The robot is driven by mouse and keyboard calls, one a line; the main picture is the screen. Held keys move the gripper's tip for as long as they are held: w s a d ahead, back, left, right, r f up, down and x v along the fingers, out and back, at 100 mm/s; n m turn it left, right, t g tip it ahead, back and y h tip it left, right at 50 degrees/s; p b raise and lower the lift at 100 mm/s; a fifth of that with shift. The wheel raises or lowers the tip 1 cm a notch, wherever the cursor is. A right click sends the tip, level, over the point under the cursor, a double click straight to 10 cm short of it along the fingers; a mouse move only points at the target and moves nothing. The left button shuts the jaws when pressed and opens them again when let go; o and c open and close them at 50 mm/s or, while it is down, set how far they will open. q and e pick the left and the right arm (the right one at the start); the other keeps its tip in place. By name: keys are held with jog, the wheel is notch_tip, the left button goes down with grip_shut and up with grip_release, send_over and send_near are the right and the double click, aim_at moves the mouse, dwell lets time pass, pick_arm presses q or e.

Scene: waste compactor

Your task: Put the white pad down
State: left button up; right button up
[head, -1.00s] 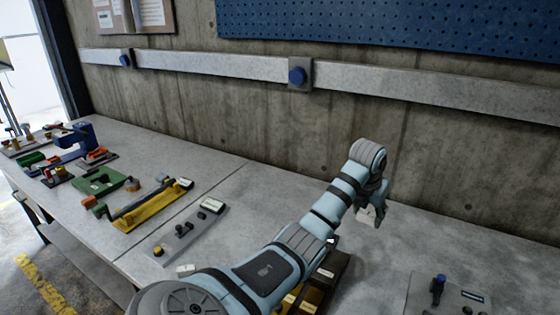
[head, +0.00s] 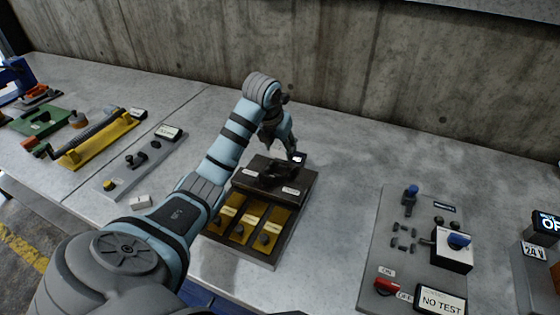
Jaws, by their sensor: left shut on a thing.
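My left gripper (head: 291,154) is above the back right corner of the dark brown box, its fingers pointing down. It is shut on a small piece, the white pad (head: 298,158) as far as I can tell; only a small white patch with dark edges shows at the fingertips. The fingers hide the rest, and I cannot tell whether it touches the box. My right gripper is not in view.
The brown box (head: 301,181) has a dark raised top and yellow compartments in front. A small white block (head: 140,201) lies left of my arm. A grey control panel (head: 372,236) stands at right. Bare table lies between box and panel.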

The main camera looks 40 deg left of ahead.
pick_arm(q)
jog(key=f, duration=0.4)
jog(key=shift+s+d, duration=0.1)
jog(key=shift+s, duration=0.15)
jog(key=shift+f, duration=0.25)
jog(key=shift+w, duration=0.1)
jog(key=shift+f, duration=0.15)
jog(key=shift+s+d+f+b, duration=0.1)
jog(key=shift+s+f+b, duration=0.15)
jog(key=shift+f+b, duration=0.2)
jog(key=o, duration=1)
jog(key=shift+f, duration=0.1)
jog(key=shift+c, duration=0.2)
jog(key=shift+o, duration=1.4)
jog(key=shift+f, duration=0.1)
jog(key=shift+w, duration=0.15)
